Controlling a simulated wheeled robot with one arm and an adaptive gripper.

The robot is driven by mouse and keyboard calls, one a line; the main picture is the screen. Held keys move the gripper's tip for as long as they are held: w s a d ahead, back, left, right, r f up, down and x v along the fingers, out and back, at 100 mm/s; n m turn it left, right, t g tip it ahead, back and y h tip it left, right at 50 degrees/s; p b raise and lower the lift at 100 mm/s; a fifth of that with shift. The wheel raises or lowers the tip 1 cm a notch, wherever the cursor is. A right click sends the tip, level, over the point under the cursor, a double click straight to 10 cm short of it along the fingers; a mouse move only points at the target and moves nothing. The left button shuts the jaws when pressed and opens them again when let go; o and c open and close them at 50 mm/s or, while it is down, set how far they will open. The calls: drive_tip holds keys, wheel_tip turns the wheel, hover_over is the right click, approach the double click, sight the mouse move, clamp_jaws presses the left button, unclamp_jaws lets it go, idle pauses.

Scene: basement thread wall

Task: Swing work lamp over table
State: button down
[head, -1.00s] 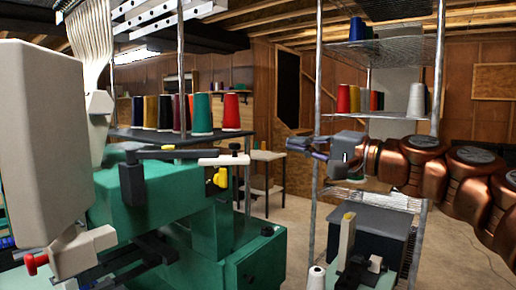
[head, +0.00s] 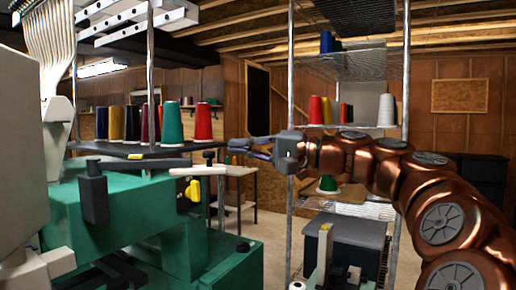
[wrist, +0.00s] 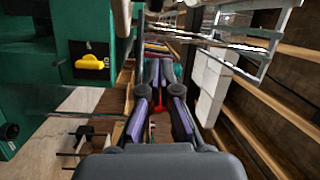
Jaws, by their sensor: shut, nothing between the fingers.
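The green machine (head: 150,220) stands at the left in the head view. A jointed arm on it, black with a white end bar (head: 200,171), looks like the work lamp; it extends level to the right from a black post (head: 95,197). My gripper (head: 242,146) is shut and empty. In the head view it points left, just above and right of the white bar's end, with a visible gap in the picture; the depth between them is unclear. The wrist view shows my gripper's purple-sided fingers (wrist: 160,75) together. I cannot tell which surface is the task's table.
A dark shelf (head: 150,152) with several thread cones is behind the machine. A wire rack (head: 345,204) with cones and a grey box (head: 345,245) stands behind my arm. A yellow switch (head: 194,190) is on the machine. Clear floor shows between machine and rack.

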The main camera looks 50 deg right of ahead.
sight(221, 165)
drive_tip(key=shift+w+a+f, duration=0.15)
drive_tip(key=shift+a, duration=1)
drive_tip(key=shift+w+a+f, duration=0.1)
drive_tip(key=shift+w+a, duration=0.05)
drive_tip(key=shift+a, duration=1)
